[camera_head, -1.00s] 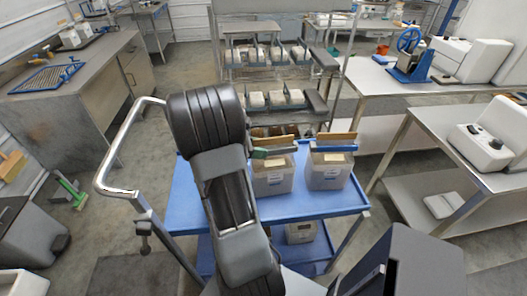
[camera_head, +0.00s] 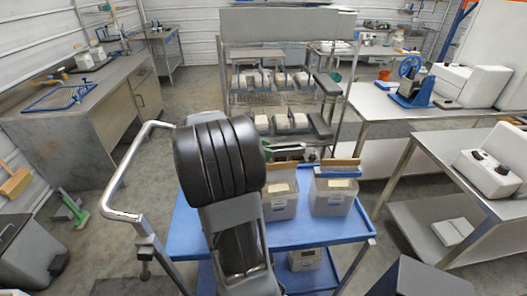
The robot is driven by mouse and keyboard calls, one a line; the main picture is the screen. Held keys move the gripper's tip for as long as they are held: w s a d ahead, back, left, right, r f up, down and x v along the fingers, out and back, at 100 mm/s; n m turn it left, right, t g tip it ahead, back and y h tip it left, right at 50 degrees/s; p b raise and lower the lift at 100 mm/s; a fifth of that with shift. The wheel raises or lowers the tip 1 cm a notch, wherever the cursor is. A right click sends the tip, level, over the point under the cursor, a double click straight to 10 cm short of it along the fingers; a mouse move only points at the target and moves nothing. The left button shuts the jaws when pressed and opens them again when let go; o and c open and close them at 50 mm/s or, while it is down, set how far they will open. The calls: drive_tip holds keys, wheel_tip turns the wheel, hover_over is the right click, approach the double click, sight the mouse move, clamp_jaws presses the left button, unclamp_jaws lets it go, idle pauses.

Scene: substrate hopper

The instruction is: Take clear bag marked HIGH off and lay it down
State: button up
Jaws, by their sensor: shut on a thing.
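My arm rises in front of the blue cart, and its black rounded joint fills the middle of the view. My gripper is not visible, and what it holds cannot be seen. No bag with a readable HIGH mark shows. Two grey, translucent-looking containers with small labels stand on the cart top: the left container (camera_head: 281,205) is partly covered by my arm, and the right container (camera_head: 331,198) is in plain view. Each has a brown board at its back. Several pale blocks or bags (camera_head: 281,122) sit in trays on the wire rack behind; their marks are too small to read.
The blue cart (camera_head: 312,232) has a bare strip at its front right and a chrome handle (camera_head: 125,172) on the left. A steel bench (camera_head: 70,100) is at left. Tables with white machines (camera_head: 489,172) stand at right. A grey bin (camera_head: 25,240) is on the floor at left.

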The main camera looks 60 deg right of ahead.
wheel_tip(320, 180, up, 6)
drive_tip(key=p, duration=0.5)
idle(0.5)
wheel_tip(320, 180, down, 2)
drive_tip(key=shift+f+b, duration=0.15)
drive_tip(key=shift+b, duration=0.7)
drive_tip(key=shift+w, duration=0.1)
